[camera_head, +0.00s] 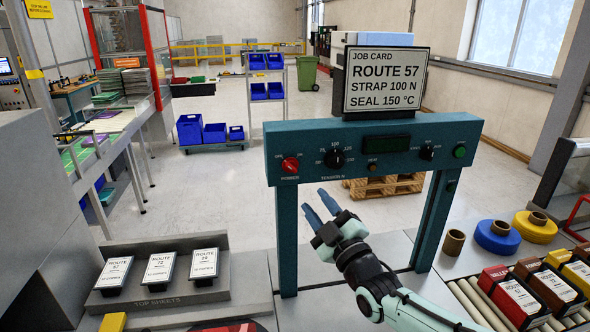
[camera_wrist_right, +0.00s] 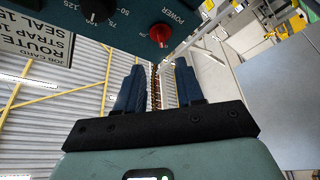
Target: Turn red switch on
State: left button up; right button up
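The red switch (camera_head: 290,165) is a round knob above the word POWER, at the left end of the teal machine's crossbar (camera_head: 225,154). It also shows in the wrist view (camera_wrist_right: 160,34), near the top. I cannot clearly tell which way it points. My right gripper (camera_head: 316,199) has blue fingers and is below and right of the red switch, apart from it. The fingers (camera_wrist_right: 158,85) stand apart with nothing between them. My left gripper is not in view.
A black tension knob (camera_head: 334,158) sits right of the switch. A small knob (camera_head: 426,153) and a green button (camera_head: 460,151) are further right. The job card screen (camera_head: 385,80) stands above. Top sheets (camera_head: 158,270) lie front left. Rollers with parcels (camera_head: 510,295) are front right.

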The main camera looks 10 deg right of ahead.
aim_at(293, 170)
jog(key=p+x, duration=0.4)
jog(key=x, duration=0.6)
jog(key=shift+w+a, duration=0.1)
jog(key=shift+w, duration=0.3)
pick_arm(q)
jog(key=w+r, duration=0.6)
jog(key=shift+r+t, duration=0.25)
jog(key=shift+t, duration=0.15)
pick_arm(e)
jog(key=shift+s+f, duration=0.1)
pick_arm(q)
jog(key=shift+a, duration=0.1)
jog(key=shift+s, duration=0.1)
pick_arm(e)
jog(key=shift+s, duration=0.1)
grip_shut()
